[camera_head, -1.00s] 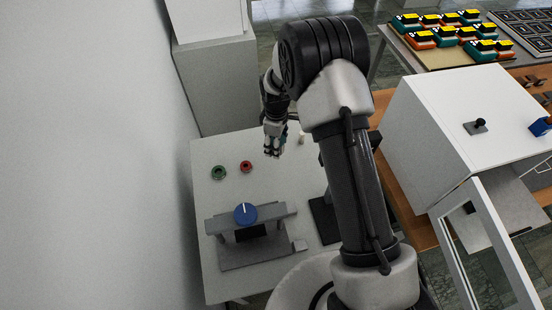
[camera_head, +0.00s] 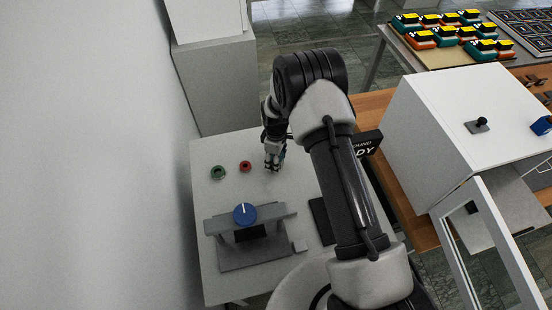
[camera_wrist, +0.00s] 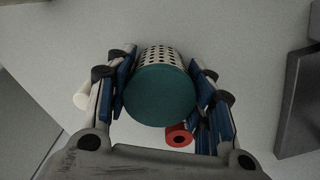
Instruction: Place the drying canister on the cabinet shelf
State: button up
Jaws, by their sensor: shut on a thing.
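The drying canister (camera_wrist: 160,92) has a teal round end and a white perforated body. My gripper (camera_wrist: 160,85) is shut on it, with a blue-padded finger on each side. In the head view my gripper (camera_head: 273,163) is low over the white table, past the red ring; the canister is mostly hidden there by the fingers. I cannot tell whether the canister touches the table. The white cabinet (camera_head: 450,110) stands at the right, with its framed door (camera_head: 490,245) open toward the front. Part of its pale interior (camera_head: 503,212) shows; the shelf is not clearly seen.
A press with a blue dial (camera_head: 245,214) stands on the white table (camera_head: 215,285). A green ring (camera_head: 218,173) and a red ring (camera_head: 245,167) lie behind it. A white cylinder (camera_wrist: 83,97) is left of my gripper. A dark display (camera_head: 366,143) is partly behind my arm.

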jog(key=shift+f, duration=0.2)
jog(key=o, duration=0.8)
jog(key=shift+o, duration=0.2)
jog(key=shift+r, duration=0.1)
notch_tip(320, 180, up, 12)
jog(key=shift+r+p, duration=0.25)
jog(key=shift+p, duration=0.35)
